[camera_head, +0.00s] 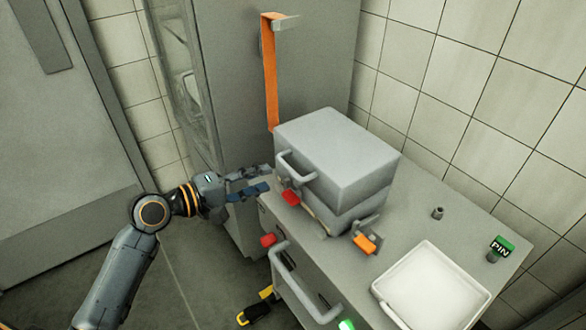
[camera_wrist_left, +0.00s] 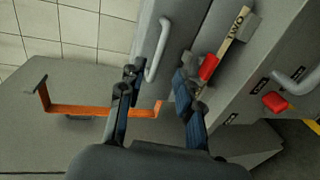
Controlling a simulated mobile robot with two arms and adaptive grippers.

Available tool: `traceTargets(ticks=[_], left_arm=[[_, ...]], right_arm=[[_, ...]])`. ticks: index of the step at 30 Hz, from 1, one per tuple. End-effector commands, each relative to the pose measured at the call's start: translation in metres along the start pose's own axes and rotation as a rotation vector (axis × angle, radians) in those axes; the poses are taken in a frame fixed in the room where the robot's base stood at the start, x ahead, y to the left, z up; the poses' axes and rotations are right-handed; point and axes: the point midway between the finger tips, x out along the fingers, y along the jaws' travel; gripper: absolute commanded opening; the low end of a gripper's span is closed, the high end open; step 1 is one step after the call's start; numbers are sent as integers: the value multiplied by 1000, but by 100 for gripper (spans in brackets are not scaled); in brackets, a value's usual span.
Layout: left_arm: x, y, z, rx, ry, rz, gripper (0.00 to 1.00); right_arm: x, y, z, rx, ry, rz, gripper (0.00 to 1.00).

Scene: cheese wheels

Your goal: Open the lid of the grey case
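The grey case (camera_head: 345,150) stands on the grey cabinet top. Its lid lies over the base; I cannot tell whether there is a small gap. A pale handle (camera_head: 296,166) is on its front, also seen in the left wrist view (camera_wrist_left: 156,52). A red latch (camera_head: 290,197) is below the handle, and it shows in the left wrist view (camera_wrist_left: 208,67). An orange latch (camera_head: 365,243) sticks out at the near right corner. My left gripper (camera_head: 262,180) is open and empty just left of the case front, its fingers (camera_wrist_left: 157,80) apart with the handle beyond them. My right gripper is not in view.
A tall grey cabinet (camera_head: 308,60) with an orange strap (camera_head: 270,85) stands behind. A white tray (camera_head: 432,285), a green PIN block (camera_head: 502,246) and a small grey cylinder (camera_head: 438,213) are right of the case. A drawer handle (camera_head: 295,285) juts out below.

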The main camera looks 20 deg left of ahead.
Motion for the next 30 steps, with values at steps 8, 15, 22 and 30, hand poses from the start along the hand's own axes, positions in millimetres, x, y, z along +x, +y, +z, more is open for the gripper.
traceTargets(ticks=[8, 15, 22, 30], left_arm=[[58, 2, 0, 0, 0, 3, 34], [85, 0, 0, 2, 1, 0, 34], [90, 0, 0, 3, 1, -1, 34], [90, 0, 0, 2, 1, -1, 6]], right_arm=[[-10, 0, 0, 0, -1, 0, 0], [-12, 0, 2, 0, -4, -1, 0], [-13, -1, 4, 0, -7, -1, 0], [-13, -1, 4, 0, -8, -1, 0]])
